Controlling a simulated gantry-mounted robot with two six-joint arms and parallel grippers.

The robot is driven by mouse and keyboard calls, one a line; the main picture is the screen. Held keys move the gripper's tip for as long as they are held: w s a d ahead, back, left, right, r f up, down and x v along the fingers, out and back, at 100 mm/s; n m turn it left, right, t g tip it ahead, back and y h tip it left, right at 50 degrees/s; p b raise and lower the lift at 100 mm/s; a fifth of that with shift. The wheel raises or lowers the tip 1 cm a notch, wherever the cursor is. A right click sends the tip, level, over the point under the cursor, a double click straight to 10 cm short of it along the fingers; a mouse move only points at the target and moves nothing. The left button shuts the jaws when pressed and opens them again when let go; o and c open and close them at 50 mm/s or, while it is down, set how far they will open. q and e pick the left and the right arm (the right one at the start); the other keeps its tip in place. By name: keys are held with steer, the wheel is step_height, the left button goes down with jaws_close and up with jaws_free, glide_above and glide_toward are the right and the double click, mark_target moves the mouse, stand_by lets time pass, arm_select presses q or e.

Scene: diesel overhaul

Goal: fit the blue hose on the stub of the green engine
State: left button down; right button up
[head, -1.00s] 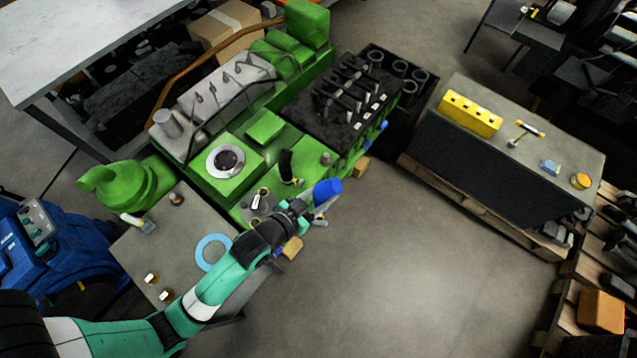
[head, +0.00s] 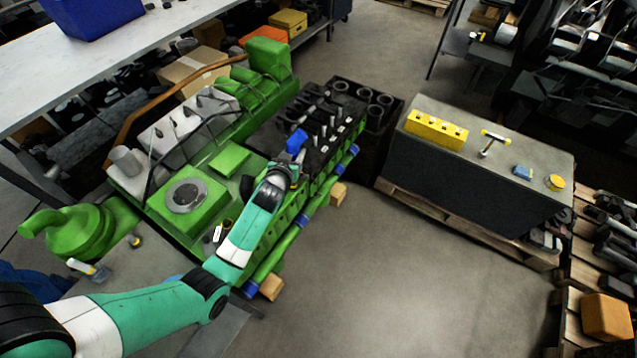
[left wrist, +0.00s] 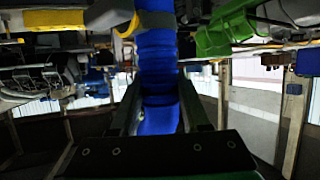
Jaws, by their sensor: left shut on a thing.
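The green engine (head: 230,160) fills the left middle of the head view. My left gripper (head: 286,168) is over the engine, by its black head section (head: 262,134). It is shut on the blue hose (head: 297,140), whose blue end sticks up past the fingers. In the left wrist view the ribbed blue hose (left wrist: 158,70) stands between the two fingers, with a yellow part beside its upper end. I cannot make out the stub; my arm covers part of the engine. My right gripper is not in view.
A grey bench (head: 480,150) at the right carries a yellow block (head: 436,130), a T-handled tool (head: 493,143) and small blue and yellow items. A black crate (head: 372,112) stands behind the engine. Open floor (head: 400,270) lies in front.

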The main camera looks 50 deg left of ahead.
arm_select(q)
steer(key=a, duration=0.2)
steer(key=shift+s+a+r+n+y, duration=0.1)
steer(key=shift+s+a+n+y, duration=0.2)
step_height(320, 180, down, 7)
steer(key=b, duration=0.6)
steer(key=shift+d+b, duration=0.1)
steer(key=shift+b, duration=0.2)
steer(key=shift+f+b, duration=2)
steer(key=shift+f, duration=0.1)
stand_by(0.7)
steer(key=shift+c, duration=1.5)
jaws_free()
steer(key=p+v, duration=0.4)
steer(key=v, duration=0.7)
steer(key=shift+d+r, duration=0.25)
steer(key=shift+r, duration=0.05)
